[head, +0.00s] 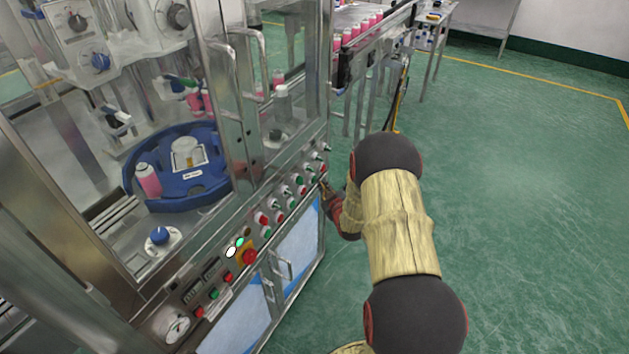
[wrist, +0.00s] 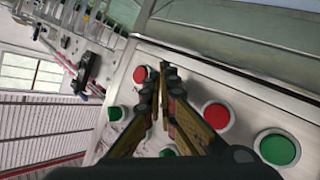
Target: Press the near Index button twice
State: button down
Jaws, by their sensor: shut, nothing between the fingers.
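The machine's sloped control panel (head: 272,212) carries rows of red and green push buttons and small switches. Their labels are too small to read, so I cannot tell which is the near Index button. My gripper (head: 323,185) is at the panel's right end, close to its front edge. In the wrist view my gripper (wrist: 164,76) is shut and empty, with its tips beside a red button (wrist: 140,74). A green button (wrist: 116,113) lies left of the fingers; a larger red button (wrist: 217,114) and green button (wrist: 277,148) lie right. I cannot tell whether the tips touch the panel.
A red emergency stop (head: 249,257) sits on the panel's near half. Green floor on the right is clear.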

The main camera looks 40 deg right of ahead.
jog(key=shift+s+d, duration=0.1)
jog(key=shift+s, duration=0.1)
jog(key=shift+s+d, duration=0.3)
jog(key=shift+s, duration=0.45)
jog(key=shift+s+d, duration=0.3)
jog(key=shift+s, duration=0.45)
jog(key=shift+s+d, duration=0.3)
jog(key=shift+s, duration=0.45)
